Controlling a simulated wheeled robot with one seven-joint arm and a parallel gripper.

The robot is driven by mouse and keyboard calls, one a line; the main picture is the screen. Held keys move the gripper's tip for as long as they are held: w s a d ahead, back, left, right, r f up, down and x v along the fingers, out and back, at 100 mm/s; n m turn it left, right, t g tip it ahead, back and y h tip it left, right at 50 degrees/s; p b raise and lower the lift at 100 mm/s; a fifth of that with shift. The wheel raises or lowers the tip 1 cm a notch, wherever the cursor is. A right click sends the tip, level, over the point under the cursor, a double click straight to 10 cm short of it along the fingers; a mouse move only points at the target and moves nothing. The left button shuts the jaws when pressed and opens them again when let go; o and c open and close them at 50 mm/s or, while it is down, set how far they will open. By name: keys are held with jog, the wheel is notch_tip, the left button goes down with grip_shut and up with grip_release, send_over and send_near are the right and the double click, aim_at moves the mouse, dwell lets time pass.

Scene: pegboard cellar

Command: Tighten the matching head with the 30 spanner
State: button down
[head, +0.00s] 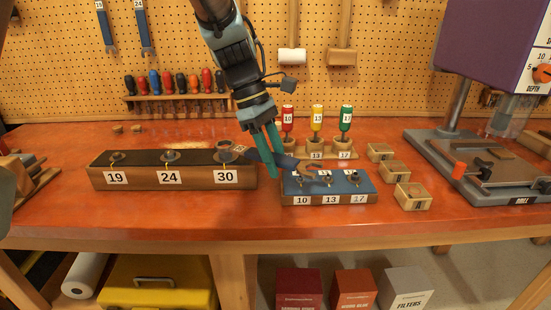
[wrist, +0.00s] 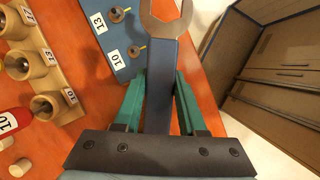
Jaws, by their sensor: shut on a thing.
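My gripper (head: 275,165) is shut on the blue handle of a spanner (head: 284,161), held above the bench. In the wrist view the spanner (wrist: 162,80) runs away from the fingers (wrist: 158,105) to a grey open jaw at the top edge, partly cut off. In the head view that jaw seems to lie over the blue-topped block. I cannot read a number on the spanner. The dark-topped wooden block (head: 150,178) carries heads labelled 19, 24 and 30. The 30 head (head: 224,155) is the largest, at the right end, just left of my gripper. The jaw is apart from it.
The blue-topped block (head: 345,187), labelled 10, 13 and 17, stands right of my gripper. Behind it is a rack of screwdrivers (head: 317,118). Small wooden boxes (head: 414,197) and a drill press (head: 470,165) are at right. The bench front (head: 150,220) is clear.

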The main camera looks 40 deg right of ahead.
jog(key=shift+f+b, duration=0.4)
jog(key=shift+f, duration=0.6)
dwell(0.4)
jog(key=shift+a, duration=0.15)
